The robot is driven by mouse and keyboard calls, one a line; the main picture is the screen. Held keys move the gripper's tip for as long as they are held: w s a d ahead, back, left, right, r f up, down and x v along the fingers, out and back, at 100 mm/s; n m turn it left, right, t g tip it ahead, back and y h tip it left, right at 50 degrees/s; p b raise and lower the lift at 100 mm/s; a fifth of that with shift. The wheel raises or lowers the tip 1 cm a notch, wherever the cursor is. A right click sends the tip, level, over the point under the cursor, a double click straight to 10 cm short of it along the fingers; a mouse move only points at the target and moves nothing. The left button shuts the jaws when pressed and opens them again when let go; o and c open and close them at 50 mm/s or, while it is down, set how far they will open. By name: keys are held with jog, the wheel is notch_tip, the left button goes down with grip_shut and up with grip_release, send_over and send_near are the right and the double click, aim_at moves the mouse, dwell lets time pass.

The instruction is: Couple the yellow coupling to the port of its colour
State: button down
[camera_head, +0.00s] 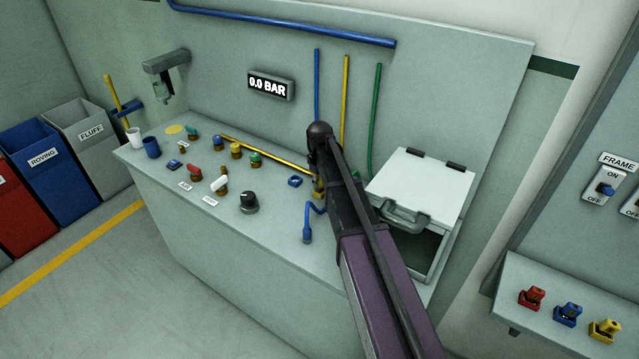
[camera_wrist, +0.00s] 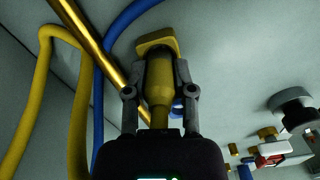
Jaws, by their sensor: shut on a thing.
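My gripper (camera_wrist: 160,68) is shut on the yellow coupling (camera_wrist: 158,85), whose body sits between the two fingers. A squarish yellow piece (camera_wrist: 156,44) shows at the coupling's far end; I cannot tell whether it is part of the coupling or a separate seat. In the head view my arm hides most of the gripper (camera_head: 319,180), which is low over the right part of the bench, with a bit of yellow at it. A yellow-topped brass fitting (camera_head: 236,150) stands left of my gripper, between a blue-topped one (camera_head: 218,142) and a green-topped one (camera_head: 255,159).
A brass pipe (camera_head: 265,154) runs along the bench toward my gripper. A blue hose end (camera_head: 307,235) lies in front of it. Red (camera_head: 193,173) and white (camera_head: 220,184) levers and a black knob (camera_head: 249,202) stand left. A lidded box (camera_head: 420,183) is close right. The gauge (camera_head: 270,86) reads 0.0 BAR.

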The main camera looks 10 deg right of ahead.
jog(key=shift+f+b, duration=0.5)
jog(key=shift+f, duration=0.05)
jog(key=shift+c, duration=1.9)
grip_release()
jog(key=shift+r, duration=0.15)
